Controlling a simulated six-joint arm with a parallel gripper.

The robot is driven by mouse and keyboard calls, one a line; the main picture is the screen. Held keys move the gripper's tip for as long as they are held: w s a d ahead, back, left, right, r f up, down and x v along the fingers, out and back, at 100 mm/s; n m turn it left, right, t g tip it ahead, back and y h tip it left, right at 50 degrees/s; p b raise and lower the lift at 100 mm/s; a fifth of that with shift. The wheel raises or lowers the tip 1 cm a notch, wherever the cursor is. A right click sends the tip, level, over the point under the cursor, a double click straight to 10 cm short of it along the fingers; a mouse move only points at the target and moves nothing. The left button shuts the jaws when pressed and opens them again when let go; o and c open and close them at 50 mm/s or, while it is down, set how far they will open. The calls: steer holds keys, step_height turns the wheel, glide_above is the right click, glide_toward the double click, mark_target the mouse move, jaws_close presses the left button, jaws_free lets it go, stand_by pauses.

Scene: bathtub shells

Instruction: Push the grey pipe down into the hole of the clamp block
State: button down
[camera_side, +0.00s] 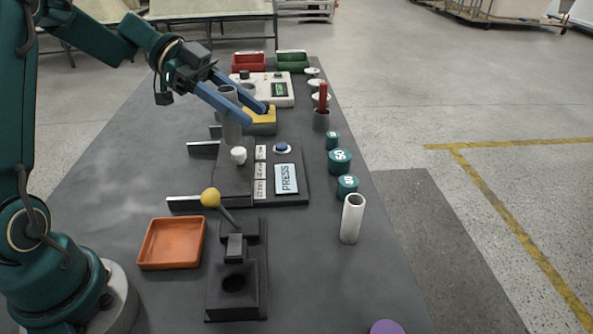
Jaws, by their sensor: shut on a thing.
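A pale grey, open-topped pipe (352,218) stands upright on the table at the right. The dark clamp block (218,302) is at the front, with a round hole in its top and a lever ending in a yellow ball (210,197). The hole looks empty. My gripper (257,115) is at the back of the table, well away from both.
An orange tray (171,264) lies left of the clamp block. A press panel (290,201), a tall grey column (231,132), several teal weights (340,161), a red rod in a cup (322,120), and red and green bins stand farther back. Table space between clamp block and pipe is clear.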

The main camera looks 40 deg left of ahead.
steer(key=s+a+f, duration=0.2)
steer(key=a+f, duration=0.3)
steer(key=a, duration=0.3)
glide_above(215, 175)
steer(key=shift+n+t, duration=0.4)
step_height(215, 175, down, 5)
steer(key=shift+r, duration=0.1)
steer(key=shift+f, duration=2.2)
steer(key=shift+f, duration=0.1)
steer(key=c, duration=0.5)
jaws_free()
